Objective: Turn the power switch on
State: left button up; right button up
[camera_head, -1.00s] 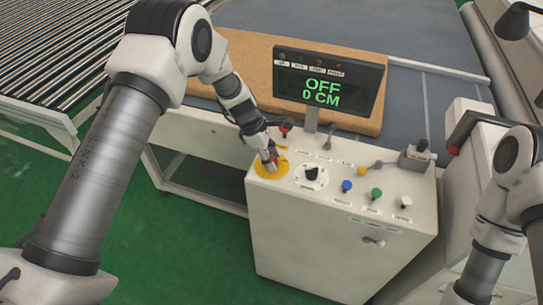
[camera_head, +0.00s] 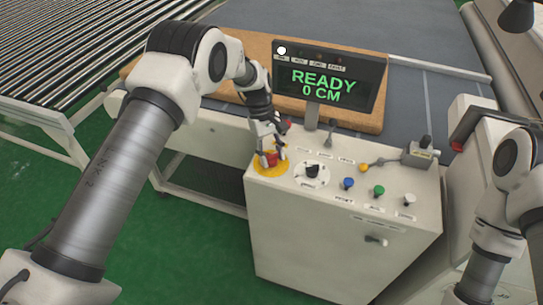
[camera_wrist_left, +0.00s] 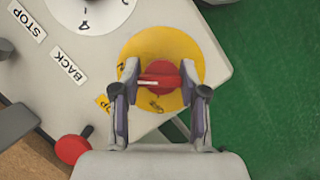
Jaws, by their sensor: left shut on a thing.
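The power switch is a red knob on a round yellow plate (camera_head: 271,170) at the left end of the white control box top. The red knob (camera_wrist_left: 160,77) shows in the left wrist view, between the two fingers. My left gripper (camera_head: 269,158) points down at the plate and is shut on the red knob, one finger on each side. In the left wrist view the left gripper (camera_wrist_left: 158,78) spans the knob. The display (camera_head: 328,80) reads READY and 0 CM, and a white lamp is lit at its top left. My right gripper is not in view; only my right arm shows.
The control box (camera_head: 340,235) also carries a black dial (camera_head: 312,171), blue (camera_head: 348,184), green (camera_head: 379,191) and white (camera_head: 409,200) buttons, and small levers. A tan mattress (camera_head: 250,48) lies on the grey surface behind. A roller conveyor (camera_head: 75,40) is at upper left.

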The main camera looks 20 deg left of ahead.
pick_arm(q)
jog(key=shift+m, duration=0.6)
jog(key=shift+s, duration=0.1)
jog(key=o, duration=1.2)
jog(key=shift+c, duration=0.2)
jog(key=v, duration=1.2)
jog(key=shift+w+d, duration=0.2)
jog(key=shift+w, duration=0.05)
